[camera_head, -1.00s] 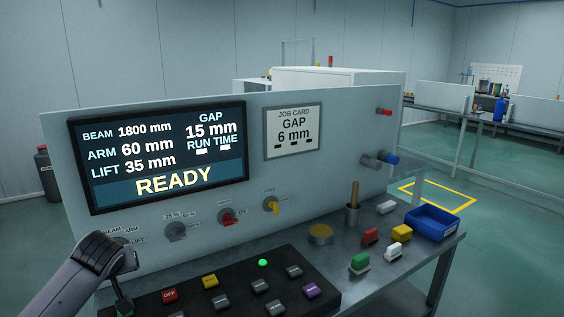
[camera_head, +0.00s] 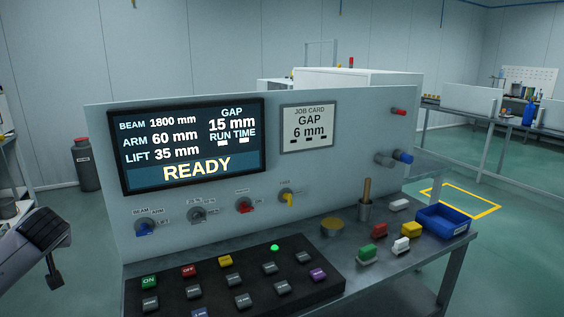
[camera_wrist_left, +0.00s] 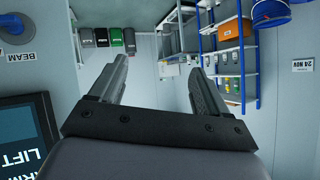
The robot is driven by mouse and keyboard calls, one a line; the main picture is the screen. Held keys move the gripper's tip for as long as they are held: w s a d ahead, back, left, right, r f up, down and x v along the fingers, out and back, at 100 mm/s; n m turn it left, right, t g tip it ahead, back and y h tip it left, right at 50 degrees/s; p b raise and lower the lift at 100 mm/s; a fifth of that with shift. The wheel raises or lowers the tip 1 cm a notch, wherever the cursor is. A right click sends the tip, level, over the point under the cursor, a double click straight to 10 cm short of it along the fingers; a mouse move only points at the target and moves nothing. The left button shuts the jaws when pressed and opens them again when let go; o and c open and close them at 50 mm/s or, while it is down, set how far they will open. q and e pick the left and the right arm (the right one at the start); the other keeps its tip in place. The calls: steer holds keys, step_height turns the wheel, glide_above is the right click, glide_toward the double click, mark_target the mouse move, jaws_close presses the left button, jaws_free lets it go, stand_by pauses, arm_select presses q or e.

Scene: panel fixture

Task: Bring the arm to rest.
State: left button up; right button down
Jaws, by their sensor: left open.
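My left gripper (camera_head: 54,272) is at the lower left of the head view, beyond the left edge of the panel fixture (camera_head: 340,185). It is apart from the panel and the knobs. In the left wrist view its two fingers (camera_wrist_left: 157,66) stand apart with nothing between them, so it is open and empty. The blue selector knob (camera_head: 146,229) marked beam, arm and lift is uncovered. The screen (camera_head: 195,146) reads READY with gap 15 mm, and the job card (camera_head: 307,129) reads gap 6 mm. My right gripper is not in view.
A black button box (camera_head: 225,290) with a lit green lamp (camera_head: 275,248) sits below the panel. Shelving (camera_wrist_left: 225,60) shows in the left wrist view.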

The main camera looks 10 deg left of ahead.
arm_select(q)
steer(key=s+d+f+m+t+h, duration=0.1)
steer(key=s+d+f+m+h, duration=0.1)
steer(key=d+f+m, duration=0.3)
steer(key=s+f+m+t+h, duration=0.1)
steer(key=s+f+m, duration=0.15)
steer(key=f, duration=0.45)
steer(key=s+d+f+m+t+h, duration=0.1)
steer(key=s+d+f+m+h, duration=0.1)
steer(key=s+d+f+m, duration=0.3)
steer(key=s+d+f+m+h, duration=0.65)
steer(key=s+d+f, duration=0.35)
steer(key=s, duration=0.3)
steer(key=s+d+f+n+t, duration=0.1)
steer(key=d+n, duration=0.7)
steer(key=d, duration=0.8)
steer(key=shift+s+d+f+n, duration=0.3)
steer(key=shift+d+f, duration=0.05)
steer(key=shift+f, duration=0.35)
